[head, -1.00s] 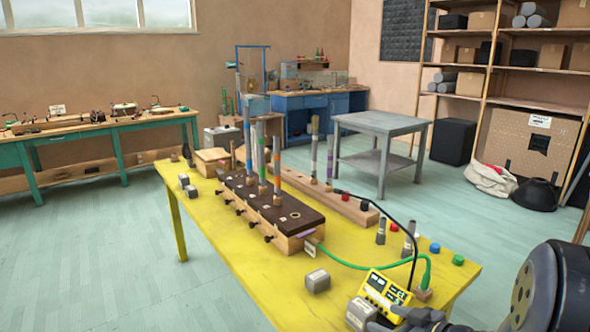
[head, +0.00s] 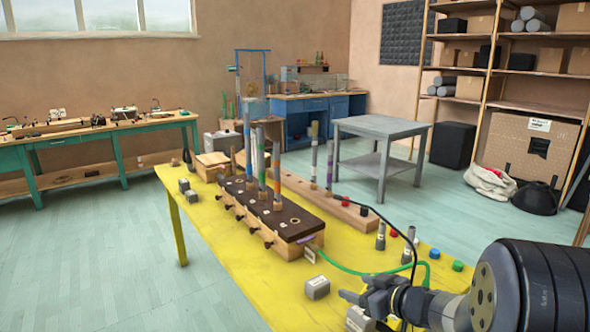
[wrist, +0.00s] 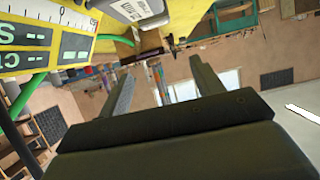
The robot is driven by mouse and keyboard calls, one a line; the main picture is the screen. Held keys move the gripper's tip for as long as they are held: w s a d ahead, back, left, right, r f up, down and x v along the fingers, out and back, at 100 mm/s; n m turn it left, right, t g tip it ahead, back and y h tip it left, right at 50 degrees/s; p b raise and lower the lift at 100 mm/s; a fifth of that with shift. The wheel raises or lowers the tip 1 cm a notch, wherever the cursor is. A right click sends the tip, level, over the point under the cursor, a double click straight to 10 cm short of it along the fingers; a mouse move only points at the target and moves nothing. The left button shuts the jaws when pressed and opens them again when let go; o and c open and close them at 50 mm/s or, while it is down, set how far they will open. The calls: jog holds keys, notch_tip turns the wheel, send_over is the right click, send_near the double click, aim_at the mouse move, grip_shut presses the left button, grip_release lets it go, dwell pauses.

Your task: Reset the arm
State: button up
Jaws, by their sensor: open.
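My gripper (head: 352,294) is over the near right part of the yellow table (head: 240,291), pointing left in the head view. Its jaws are open and empty; the two fingers stand apart in the wrist view (wrist: 162,85). It blocks most of a yellow meter from the head view. The meter (wrist: 45,42) shows large at the upper left of the wrist view. A grey block (head: 358,318) sits just below the gripper in the picture, partly hidden. Another grey block (head: 317,287) lies left of the gripper, apart from it.
A dark-topped wooden block (head: 265,207) holds upright coloured tubes. A wooden rail (head: 335,207) lies behind it. A green cable (head: 345,268) and a black cable (head: 398,228) run near the gripper. Grey weights and coloured cubes stand at right. The floor at left is clear.

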notch_tip(320, 180, up, 2)
jog(key=shift+r+p, duration=0.25)
jog(key=shift+p, duration=0.1)
jog(key=shift+w+a+f+h+p, duration=0.15)
jog(key=shift+a+p, duration=0.2)
jog(key=shift+a, duration=0.2)
jog(key=shift+a+f+h+p, duration=0.15)
jog(key=shift+a+p, duration=0.15)
jog(key=shift+a, duration=0.2)
jog(key=shift+a+f+m+t+h+p, duration=0.3)
jog(key=shift+a+m+h+p, duration=0.25)
jog(key=shift+p, duration=0.25)
jog(key=shift+a+f+m+t+h+p, duration=0.2)
jog(key=shift+m+t+h+p, duration=0.15)
jog(key=shift+m+p, duration=0.35)
